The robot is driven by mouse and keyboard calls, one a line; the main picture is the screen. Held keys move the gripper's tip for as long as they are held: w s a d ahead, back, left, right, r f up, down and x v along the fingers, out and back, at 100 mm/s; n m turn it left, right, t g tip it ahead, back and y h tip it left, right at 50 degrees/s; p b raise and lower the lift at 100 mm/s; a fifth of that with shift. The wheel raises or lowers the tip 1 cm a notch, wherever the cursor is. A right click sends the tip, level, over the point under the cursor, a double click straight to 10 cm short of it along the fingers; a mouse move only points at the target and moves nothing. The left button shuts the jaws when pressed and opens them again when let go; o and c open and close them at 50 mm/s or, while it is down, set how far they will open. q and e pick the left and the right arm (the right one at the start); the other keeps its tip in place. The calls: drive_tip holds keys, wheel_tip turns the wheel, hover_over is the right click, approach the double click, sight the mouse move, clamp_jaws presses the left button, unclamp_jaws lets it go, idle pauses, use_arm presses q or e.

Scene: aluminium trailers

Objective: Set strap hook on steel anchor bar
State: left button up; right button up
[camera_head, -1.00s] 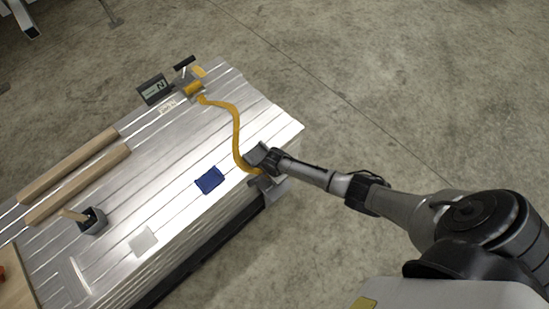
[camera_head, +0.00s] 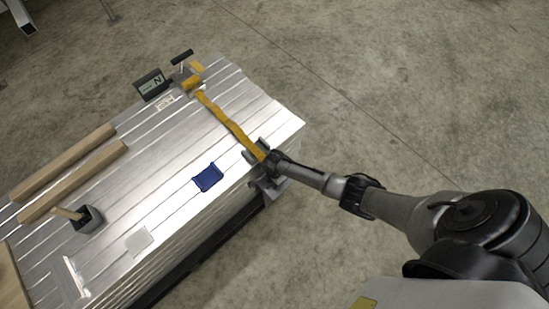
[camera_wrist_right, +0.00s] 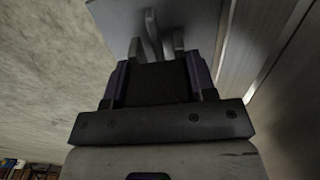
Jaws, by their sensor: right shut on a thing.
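The orange strap (camera_head: 232,128) runs nearly straight over the trailer deck from a ratchet winch (camera_head: 191,83) at the far edge to my right gripper (camera_head: 262,163) at the near right edge. My right gripper is shut on the hook end of the strap; the hook is mostly hidden in the head view. Grey prongs (camera_wrist_right: 152,35), seemingly of the hook, show beyond the dark jaws in the right wrist view. A grey bracket (camera_head: 273,188) is just below the gripper at the deck edge. I cannot tell the steel anchor bar apart or whether the hook touches it. My left gripper is not in view.
A display box (camera_head: 151,85) stands beside the winch. A blue pad (camera_head: 208,178) and a pale square (camera_head: 138,240) lie on the ribbed deck (camera_head: 165,140).

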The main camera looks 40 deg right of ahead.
idle(0.3)
drive_tip(key=o, duration=1.1)
drive_tip(key=shift+f, duration=0.1)
wheel_tip(320, 180, up, 12)
drive_tip(key=p, duration=0.7)
drive_tip(key=shift+r+p, duration=0.6)
drive_tip(key=shift+r, duration=0.35)
